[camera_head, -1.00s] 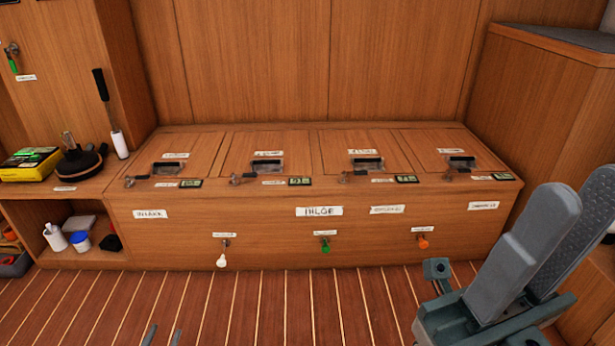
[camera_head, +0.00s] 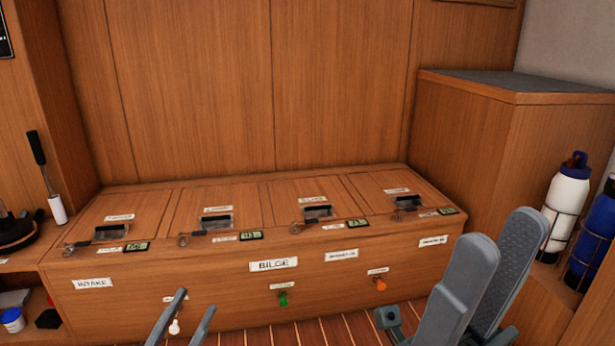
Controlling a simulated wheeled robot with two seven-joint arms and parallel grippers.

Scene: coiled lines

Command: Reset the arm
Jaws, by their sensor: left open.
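My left gripper (camera_head: 184,306) shows at the bottom left as two thin grey fingers standing apart. It is open and empty, in front of the wooden bench locker (camera_head: 225,287). My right gripper (camera_head: 500,228) is large and close at the lower right. Its two grey fingers point up with a gap between them and nothing held. It is open, in front of the locker's right end. Most of both arms is out of view.
Locker lids carry dark latches (camera_head: 317,212) and small displays (camera_head: 251,235). A green knob (camera_head: 283,299) and an orange knob (camera_head: 380,284) hang on its front. White (camera_head: 565,205) and blue (camera_head: 598,235) bottles stand in racks at right, beside a tall cabinet (camera_head: 465,150).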

